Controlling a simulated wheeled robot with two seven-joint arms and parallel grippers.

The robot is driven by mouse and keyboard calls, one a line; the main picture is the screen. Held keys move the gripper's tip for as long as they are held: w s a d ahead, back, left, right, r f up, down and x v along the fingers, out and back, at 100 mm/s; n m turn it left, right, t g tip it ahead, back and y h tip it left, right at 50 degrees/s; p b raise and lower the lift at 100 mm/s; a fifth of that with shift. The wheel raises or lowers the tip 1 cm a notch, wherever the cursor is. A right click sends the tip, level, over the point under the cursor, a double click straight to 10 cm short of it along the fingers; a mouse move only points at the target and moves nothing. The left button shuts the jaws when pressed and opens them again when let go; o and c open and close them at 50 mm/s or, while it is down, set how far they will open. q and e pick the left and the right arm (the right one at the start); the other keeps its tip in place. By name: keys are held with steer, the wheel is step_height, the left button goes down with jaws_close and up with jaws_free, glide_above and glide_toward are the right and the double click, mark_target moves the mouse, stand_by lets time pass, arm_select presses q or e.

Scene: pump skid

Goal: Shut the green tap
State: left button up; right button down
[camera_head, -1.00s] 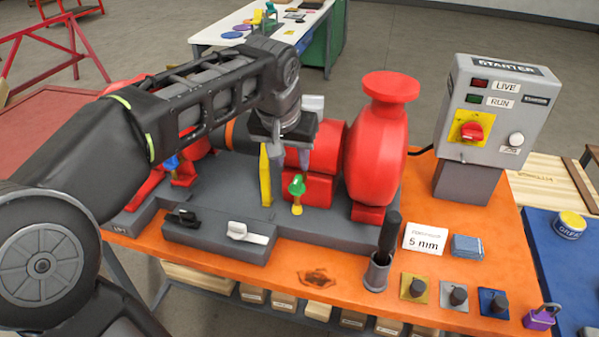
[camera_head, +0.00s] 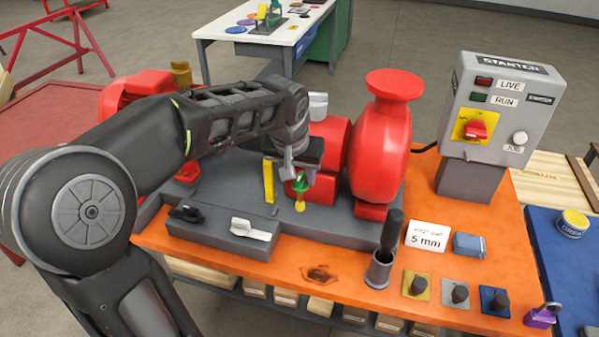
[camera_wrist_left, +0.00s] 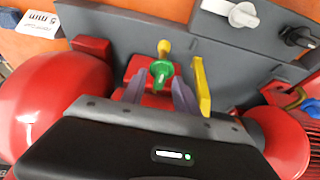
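The green tap (camera_head: 300,184) sits on a yellow fitting in front of the red pump body, at the middle of the grey skid. My left gripper (camera_head: 297,177) is down at the tap, pointing downward. In the left wrist view its two fingers (camera_wrist_left: 158,92) are spread, one on each side of the tap's green head, with gaps visible. I cannot tell whether either finger touches it. My right gripper is not in view.
A yellow upright plate (camera_head: 268,181) stands close left of the tap. The red pump (camera_head: 380,140) is close on the right. A white lever (camera_head: 250,230) and a black lever (camera_head: 186,213) lie on the front block. The starter box (camera_head: 500,110) stands farther right.

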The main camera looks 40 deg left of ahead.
arm_select(q)
jaws_close()
stand_by(0.4)
steer(key=shift+m, duration=0.4)
steer(key=m+h, duration=0.1)
steer(key=m, duration=0.2)
steer(key=shift+a+m+h, duration=0.1)
steer(key=shift+m+h, duration=0.2)
steer(key=m+h, duration=0.1)
steer(key=m, duration=0.2)
steer(key=m+h+b, duration=0.1)
steer(key=m, duration=0.2)
steer(key=shift+w+a, duration=0.1)
steer(key=shift+a, duration=0.1)
steer(key=m+g+h, duration=0.1)
steer(key=m, duration=0.3)
steer(key=m+g+h, duration=0.1)
steer(key=m, duration=0.2)
steer(key=shift+w+a+g, duration=0.1)
steer(key=shift+g, duration=0.2)
steer(key=shift+m, duration=0.4)
